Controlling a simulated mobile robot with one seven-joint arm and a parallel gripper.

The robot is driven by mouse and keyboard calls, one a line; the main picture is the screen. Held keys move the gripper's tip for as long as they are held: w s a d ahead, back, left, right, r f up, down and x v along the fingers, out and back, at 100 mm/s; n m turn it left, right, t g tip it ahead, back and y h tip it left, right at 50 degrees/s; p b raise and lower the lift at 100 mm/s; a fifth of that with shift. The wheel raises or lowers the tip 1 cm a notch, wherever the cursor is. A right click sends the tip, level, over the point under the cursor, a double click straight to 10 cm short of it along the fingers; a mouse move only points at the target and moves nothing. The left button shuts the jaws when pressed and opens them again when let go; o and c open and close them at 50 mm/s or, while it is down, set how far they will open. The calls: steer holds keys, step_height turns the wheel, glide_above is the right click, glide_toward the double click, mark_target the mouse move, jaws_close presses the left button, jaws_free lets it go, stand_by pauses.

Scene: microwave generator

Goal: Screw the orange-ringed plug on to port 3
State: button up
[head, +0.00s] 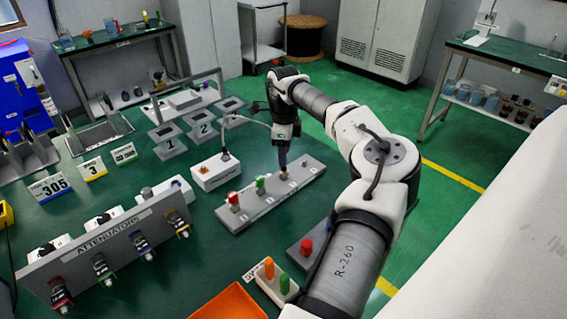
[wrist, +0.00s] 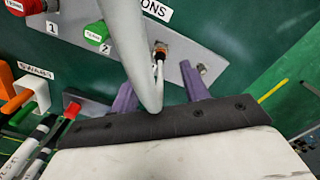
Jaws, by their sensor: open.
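The grey port strip (head: 262,205) lies on the green table, with a red cap on port 1, a green cap on port 2 and a bare metal port 4 (wrist: 202,69) at its right end. The orange-ringed plug (wrist: 160,48) stands at port 3; I cannot tell whether its thread is engaged. Its grey cable (wrist: 143,55) loops in front of my gripper in the wrist view. My gripper (head: 283,162) is over port 3, pointing down. Its purple fingers (wrist: 157,78) are apart, one on each side of the plug's line, and hold nothing visible.
The cable runs from a white box (head: 215,171) left of the strip. The attenuator rack (head: 110,250) stands front left, and an orange tray (head: 230,303) lies at the front. A holder with orange and green handles (head: 275,284) is near my arm.

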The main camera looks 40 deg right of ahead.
mark_target(284, 174)
steer(key=shift+f+p, duration=0.45)
steer(key=shift+f, duration=2.3)
jaws_close()
